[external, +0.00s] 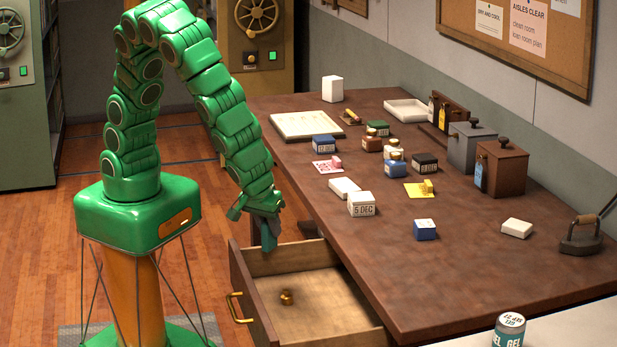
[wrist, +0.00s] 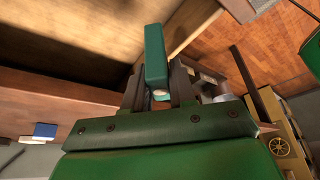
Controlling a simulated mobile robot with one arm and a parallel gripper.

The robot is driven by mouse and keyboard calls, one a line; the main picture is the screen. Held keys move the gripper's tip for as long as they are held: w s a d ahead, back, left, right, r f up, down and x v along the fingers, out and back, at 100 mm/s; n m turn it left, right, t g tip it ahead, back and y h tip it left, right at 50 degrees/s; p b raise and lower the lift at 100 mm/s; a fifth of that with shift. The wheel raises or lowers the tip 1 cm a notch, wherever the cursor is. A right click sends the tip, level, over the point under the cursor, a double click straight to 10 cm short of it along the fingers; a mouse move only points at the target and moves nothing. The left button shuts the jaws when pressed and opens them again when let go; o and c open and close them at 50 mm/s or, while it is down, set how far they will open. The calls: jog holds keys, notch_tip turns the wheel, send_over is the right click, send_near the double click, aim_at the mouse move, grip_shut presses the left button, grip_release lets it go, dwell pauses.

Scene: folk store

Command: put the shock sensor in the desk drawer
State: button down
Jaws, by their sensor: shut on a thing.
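My gripper (external: 266,212) points down over the open desk drawer (external: 262,318), near its back left side. It is shut on a slim teal block, which I take to be the shock sensor (external: 268,237). The block hangs upright, above the drawer floor. In the wrist view, the shock sensor (wrist: 155,58) stands out between the dark fingers of my gripper (wrist: 155,92), with bare wood beyond it. The drawer is pulled out from the desk and holds a small brass weight (external: 286,297).
The desk top (external: 300,180) carries boxes, ink bottles, stamps and a flat iron (external: 581,238). A white date block (external: 361,204) stands near its edge above the drawer. A labelled can (external: 508,331) is at front right. Most of the drawer floor is clear.

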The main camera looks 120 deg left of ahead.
jog(key=shift+f, duration=5.25)
jog(key=shift+f, duration=0.15)
jog(key=c, duration=0.9)
grip_release()
